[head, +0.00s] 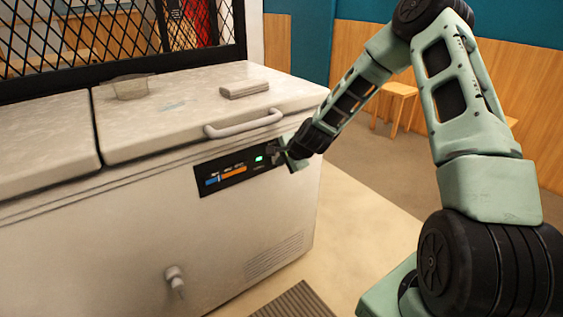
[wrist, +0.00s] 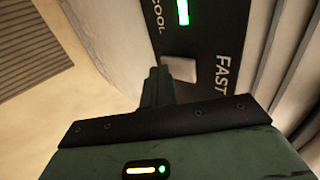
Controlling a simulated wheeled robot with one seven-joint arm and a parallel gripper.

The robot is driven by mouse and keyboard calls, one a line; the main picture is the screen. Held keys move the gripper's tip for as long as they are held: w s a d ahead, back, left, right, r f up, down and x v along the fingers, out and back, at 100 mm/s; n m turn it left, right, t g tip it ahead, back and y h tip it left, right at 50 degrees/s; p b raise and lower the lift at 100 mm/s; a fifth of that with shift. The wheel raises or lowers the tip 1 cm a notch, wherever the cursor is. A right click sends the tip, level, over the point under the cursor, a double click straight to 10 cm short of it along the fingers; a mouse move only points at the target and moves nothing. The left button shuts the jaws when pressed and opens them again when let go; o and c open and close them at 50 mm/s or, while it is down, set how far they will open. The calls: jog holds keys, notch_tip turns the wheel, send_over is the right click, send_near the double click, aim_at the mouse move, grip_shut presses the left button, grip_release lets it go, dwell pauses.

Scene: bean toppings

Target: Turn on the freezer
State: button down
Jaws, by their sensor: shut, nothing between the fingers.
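The freezer (head: 130,230) is a white chest with its lids closed. A black control panel (head: 215,176) with blue and orange markings is on its front, and a green light (head: 259,158) glows there. The wrist view shows the lit green light (wrist: 183,11), the words COOL and FAST, and a pale square switch (wrist: 180,69) between them. My gripper (head: 284,156) is shut and empty at the panel's right end. In the wrist view its fingertips (wrist: 157,76) are beside the switch; I cannot tell whether they touch it. In the head view the gripper hides the switch.
The freezer lid has a curved handle (head: 243,123) just above the panel. A drain tap (head: 174,280) sticks out low on the front. A wooden stool (head: 396,100) stands behind, with open floor right of the freezer.

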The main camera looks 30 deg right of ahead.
jog(key=shift+w+f, duration=0.1)
jog(key=shift+w, duration=0.1)
dwell(0.3)
jog(key=shift+r+p, duration=0.65)
jog(key=shift+r, duration=0.2)
